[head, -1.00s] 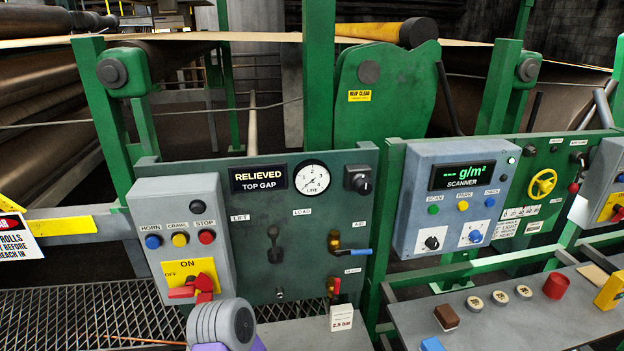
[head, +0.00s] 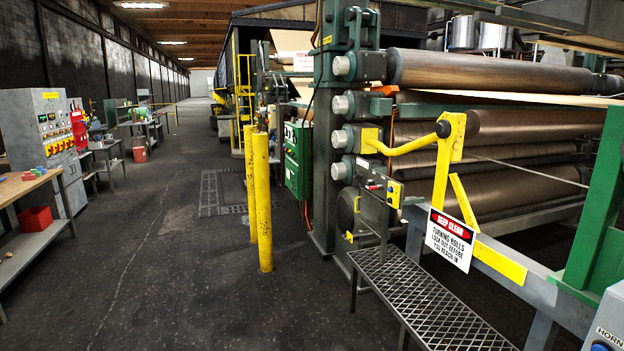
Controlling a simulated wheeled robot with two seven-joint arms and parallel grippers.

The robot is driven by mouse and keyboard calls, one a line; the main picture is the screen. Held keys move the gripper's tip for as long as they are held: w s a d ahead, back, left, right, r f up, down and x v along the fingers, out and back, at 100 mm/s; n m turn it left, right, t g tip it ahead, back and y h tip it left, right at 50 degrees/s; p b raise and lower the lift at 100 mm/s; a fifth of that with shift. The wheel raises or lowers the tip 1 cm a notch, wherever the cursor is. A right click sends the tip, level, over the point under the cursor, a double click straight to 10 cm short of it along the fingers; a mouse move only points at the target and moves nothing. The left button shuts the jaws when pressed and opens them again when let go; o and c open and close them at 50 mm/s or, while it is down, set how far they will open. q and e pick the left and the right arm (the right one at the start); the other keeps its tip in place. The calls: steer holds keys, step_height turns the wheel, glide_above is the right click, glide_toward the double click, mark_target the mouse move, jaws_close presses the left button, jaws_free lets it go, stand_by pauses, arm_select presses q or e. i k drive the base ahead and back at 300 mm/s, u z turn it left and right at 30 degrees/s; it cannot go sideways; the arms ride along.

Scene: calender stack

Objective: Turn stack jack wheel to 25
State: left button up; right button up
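The calender stack (head: 480,72) stands on the right, with several long rolls one above another in a dark green end frame (head: 323,150). Pale round hubs run up that frame. A dark round disc (head: 346,212) sits low on the frame, beside a small panel (head: 372,190) with yellow parts. I cannot tell whether this disc is the stack jack wheel, and no number scale is readable. Neither of my grippers is in view.
A grated step (head: 430,295) lies in front of the stack. Two yellow posts (head: 262,200) stand left of it. A "keep clear" sign (head: 450,238) hangs on a rail. Open floor (head: 150,270) runs along the left, past a workbench (head: 28,190).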

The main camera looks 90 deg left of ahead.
mark_target(356, 177)
steer(key=u, duration=2.7)
steer(key=i, duration=3.95)
steer(key=u, duration=0.1)
